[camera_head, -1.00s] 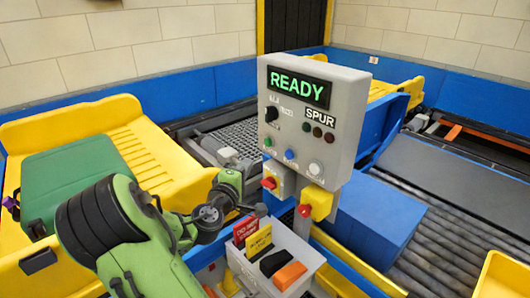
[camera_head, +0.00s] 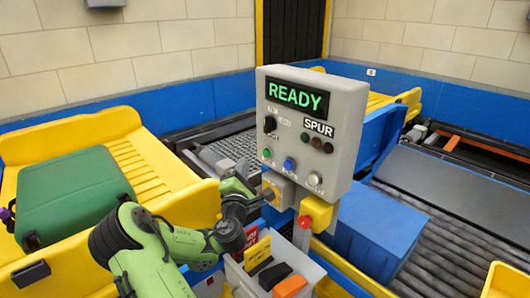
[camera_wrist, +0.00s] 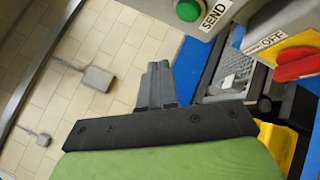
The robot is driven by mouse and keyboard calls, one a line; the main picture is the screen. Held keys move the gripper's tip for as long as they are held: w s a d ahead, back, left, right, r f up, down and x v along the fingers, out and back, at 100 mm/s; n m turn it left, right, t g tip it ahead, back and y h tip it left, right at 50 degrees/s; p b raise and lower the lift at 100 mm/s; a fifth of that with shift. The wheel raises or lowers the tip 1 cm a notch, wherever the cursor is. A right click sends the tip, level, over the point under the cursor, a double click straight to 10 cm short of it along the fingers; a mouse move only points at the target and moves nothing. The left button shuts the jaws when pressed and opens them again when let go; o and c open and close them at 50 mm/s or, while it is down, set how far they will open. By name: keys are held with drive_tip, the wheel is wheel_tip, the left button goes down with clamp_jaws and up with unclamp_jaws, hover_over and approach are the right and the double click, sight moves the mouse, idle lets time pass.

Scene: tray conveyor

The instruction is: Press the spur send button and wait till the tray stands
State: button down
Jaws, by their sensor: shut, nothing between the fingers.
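The grey control box (camera_head: 345,105) shows READY in green on its display (camera_head: 297,96), above a SPUR label (camera_head: 318,128). A green button (camera_head: 267,153) sits at its lower left. The wrist view shows a green button (camera_wrist: 187,10) marked SEND at the top edge. My gripper (camera_wrist: 157,72) is shut and empty, pointing up in the wrist view, below and left of that button and apart from it. In the head view its tip is hard to make out, close below the box. A yellow tray (camera_head: 150,155) with a green suitcase (camera_head: 72,195) stands at the left.
A blue button (camera_head: 290,164) and a white button (camera_head: 315,179) follow to the right on the box. A red OFF knob (camera_wrist: 298,65) on a yellow housing is close right of my gripper. A bin (camera_head: 240,285) with cards and blocks sits below. A blue box (camera_head: 375,240) stands behind.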

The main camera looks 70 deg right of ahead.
sight(266, 153)
drive_tip(key=shift+s+d+p, duration=0.25)
drive_tip(key=shift+s+d, duration=0.1)
drive_tip(key=shift+d, duration=0.35)
drive_tip(key=shift+s+d+p, duration=0.2)
drive_tip(key=shift+s+d, duration=0.2)
drive_tip(key=shift+d, duration=0.3)
drive_tip(key=shift+s+d+p, duration=0.25)
drive_tip(key=shift+s+d, duration=0.1)
drive_tip(key=shift+d, duration=0.35)
idle(0.3)
drive_tip(key=shift+s+d, duration=0.2)
drive_tip(key=shift+d, duration=0.2)
drive_tip(key=shift+s+d+p, duration=0.25)
drive_tip(key=shift+d+p, duration=0.15)
drive_tip(key=shift+d, duration=0.05)
idle(0.8)
drive_tip(key=shift+w+a+b, duration=0.4)
drive_tip(key=shift+a+b, duration=0.1)
drive_tip(key=shift+a, duration=0.35)
